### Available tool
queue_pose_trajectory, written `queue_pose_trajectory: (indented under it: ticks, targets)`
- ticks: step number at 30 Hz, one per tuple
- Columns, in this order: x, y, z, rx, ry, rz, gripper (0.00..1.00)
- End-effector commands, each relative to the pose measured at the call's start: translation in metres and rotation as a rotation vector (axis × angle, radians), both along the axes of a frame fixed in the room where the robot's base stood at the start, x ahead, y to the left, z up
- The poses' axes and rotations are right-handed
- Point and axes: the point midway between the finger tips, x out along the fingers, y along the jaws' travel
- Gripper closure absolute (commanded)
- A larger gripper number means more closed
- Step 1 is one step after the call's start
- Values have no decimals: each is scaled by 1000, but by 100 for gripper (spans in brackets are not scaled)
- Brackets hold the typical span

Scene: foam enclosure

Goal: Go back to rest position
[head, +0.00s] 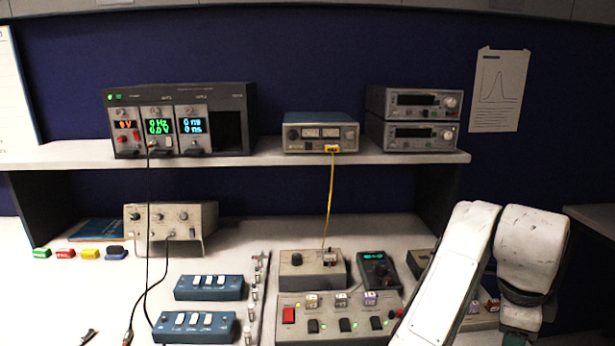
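My white arm rises at the right side of the head view, in front of the right end of the bench. Its links cover part of the control panel and some small items behind it. My gripper is not clearly visible in this view, so I cannot see whether it holds anything.
A white bench (85,300) carries blue switch boxes (209,288), a beige unit (170,220) and a control panel (335,302). A shelf (300,160) above holds a dark rack (232,95) and other instruments. Black cables and a yellow cable (330,195) hang from it.

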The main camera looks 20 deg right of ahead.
Motion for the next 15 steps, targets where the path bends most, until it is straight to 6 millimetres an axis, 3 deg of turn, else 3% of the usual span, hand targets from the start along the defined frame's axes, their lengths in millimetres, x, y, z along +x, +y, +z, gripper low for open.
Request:
queue_pose_trajectory:
  ticks: [8,15]
  targets:
    - [-16,-20,-38,-221,153,492,44]
    - [-33,-4,-92,-310,328,1013,44]
